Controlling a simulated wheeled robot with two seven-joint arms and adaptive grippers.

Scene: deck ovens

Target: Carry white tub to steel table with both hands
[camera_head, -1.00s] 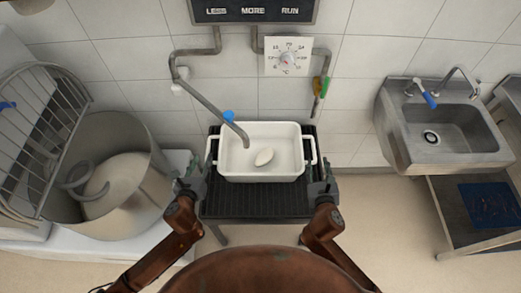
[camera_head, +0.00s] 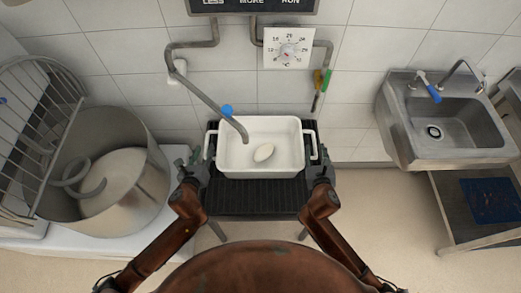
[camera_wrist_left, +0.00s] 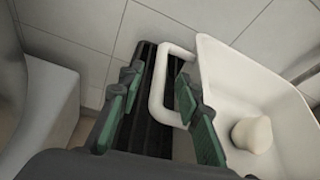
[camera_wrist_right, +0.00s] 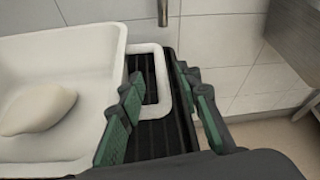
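The white tub (camera_head: 236,167) sits on a black ribbed stand (camera_head: 256,200) under the tap, with a pale oval lump (camera_head: 264,152) inside. It has a loop handle at each side. My left gripper (camera_head: 194,168) is at the tub's left side; in the left wrist view its open green-padded fingers (camera_wrist_left: 155,100) stand either side of the left handle (camera_wrist_left: 160,85), apart from it. My right gripper (camera_head: 320,172) is at the right side; in the right wrist view its open fingers (camera_wrist_right: 165,105) stand around the near part of the right handle (camera_wrist_right: 160,75).
A tap pipe (camera_head: 205,97) with a blue knob reaches over the tub. A large steel mixing bowl (camera_head: 150,190) stands left. A steel sink (camera_head: 460,130) is on the right wall, with a steel table (camera_head: 440,195) below it holding a blue mat (camera_head: 490,200).

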